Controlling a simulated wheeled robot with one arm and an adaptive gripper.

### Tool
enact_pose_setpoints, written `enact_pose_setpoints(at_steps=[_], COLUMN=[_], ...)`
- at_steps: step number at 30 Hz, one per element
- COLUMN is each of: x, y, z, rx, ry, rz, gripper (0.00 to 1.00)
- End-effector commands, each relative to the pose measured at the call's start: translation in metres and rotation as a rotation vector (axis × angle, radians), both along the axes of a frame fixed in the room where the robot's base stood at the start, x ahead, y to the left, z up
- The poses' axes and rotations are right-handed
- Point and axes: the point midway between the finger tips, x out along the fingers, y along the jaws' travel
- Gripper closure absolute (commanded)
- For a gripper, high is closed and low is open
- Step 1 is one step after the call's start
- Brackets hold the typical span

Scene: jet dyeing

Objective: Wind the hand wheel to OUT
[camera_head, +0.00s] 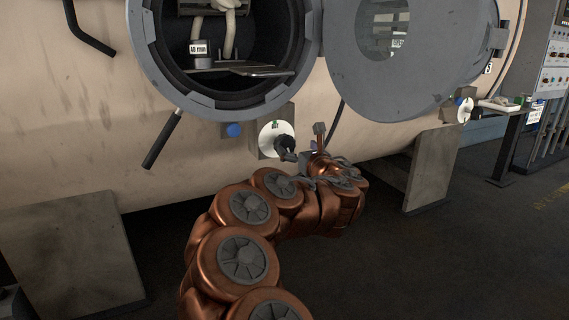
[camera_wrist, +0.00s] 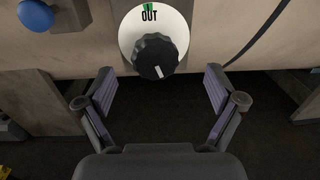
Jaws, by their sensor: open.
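The hand wheel is a black ribbed knob (camera_wrist: 156,56) on a round white dial (camera_wrist: 128,35) in the wrist view. The dial reads OUT near its top, beside a green mark. A white line on the knob points down, away from OUT. In the head view the knob (camera_head: 285,143) sits on the dial (camera_head: 270,136) below the round hatch. My gripper (camera_wrist: 160,82) is open and empty in the wrist view. Its fingers are spread to either side, below and in front of the knob, apart from it. It also shows in the head view (camera_head: 303,145), close to the knob.
A blue button (camera_wrist: 35,15) is left of the dial. The open hatch door (camera_head: 400,75) hangs above right, and a dark handle (camera_head: 162,138) sticks out at left. A support leg (camera_head: 432,170) stands to the right. Below the vessel is open floor.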

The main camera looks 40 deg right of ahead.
Motion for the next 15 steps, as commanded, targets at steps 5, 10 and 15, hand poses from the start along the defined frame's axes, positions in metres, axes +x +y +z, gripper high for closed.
enact_pose_setpoints(at_steps=[5,10,15], x=[0.002,0.012,0.028], y=[0.002,0.001,-0.006], z=[-0.022,-0.021,-0.022], rx=[-0.058,-0.063,-0.061], ry=[0.039,0.040,0.039], rz=[0.049,0.059,0.056], gripper=[0.07,0.07,0.07])
